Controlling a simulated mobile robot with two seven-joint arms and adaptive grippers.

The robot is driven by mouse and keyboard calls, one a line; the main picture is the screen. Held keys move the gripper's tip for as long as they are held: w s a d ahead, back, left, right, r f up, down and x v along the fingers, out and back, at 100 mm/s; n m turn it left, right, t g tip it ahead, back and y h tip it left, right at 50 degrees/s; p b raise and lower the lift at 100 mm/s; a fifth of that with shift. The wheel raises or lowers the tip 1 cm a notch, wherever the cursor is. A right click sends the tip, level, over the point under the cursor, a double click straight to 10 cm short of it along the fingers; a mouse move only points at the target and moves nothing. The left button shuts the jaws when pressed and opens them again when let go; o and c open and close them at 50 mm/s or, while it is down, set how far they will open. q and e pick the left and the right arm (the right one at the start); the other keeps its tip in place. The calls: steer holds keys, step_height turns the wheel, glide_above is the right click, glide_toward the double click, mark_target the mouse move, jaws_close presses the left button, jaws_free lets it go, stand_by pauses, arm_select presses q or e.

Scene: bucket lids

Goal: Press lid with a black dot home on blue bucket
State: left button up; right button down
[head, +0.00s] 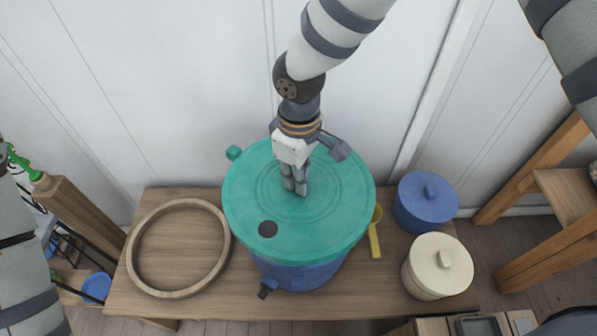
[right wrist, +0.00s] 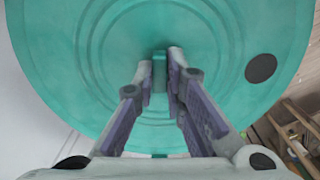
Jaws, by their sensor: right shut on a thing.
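The teal lid with a black dot (head: 325,215) lies over the top of the blue bucket (head: 300,275), covering its mouth. The black dot (head: 268,229) is near the lid's front-left edge. Whether the lid is seated all round I cannot tell. My right gripper (head: 296,188) points down at the lid's middle, shut on its teal knob. The right wrist view shows the knob (right wrist: 159,72) between the two fingers and the dot (right wrist: 261,68) to the right. My left arm shows at the left edge of the head view; its gripper is out of view.
The bucket stands on a wooden table (head: 210,307). A wooden ring (head: 136,275) lies to its left. A yellow scoop (head: 375,240), a small blue lidded pot (head: 408,213) and a cream lidded pot (head: 425,285) are to its right. A white wall stands behind.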

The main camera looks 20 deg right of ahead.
steer(key=shift+f, duration=0.2)
steer(key=c, duration=1.6)
jaws_free()
steer(key=shift+c, duration=0.4)
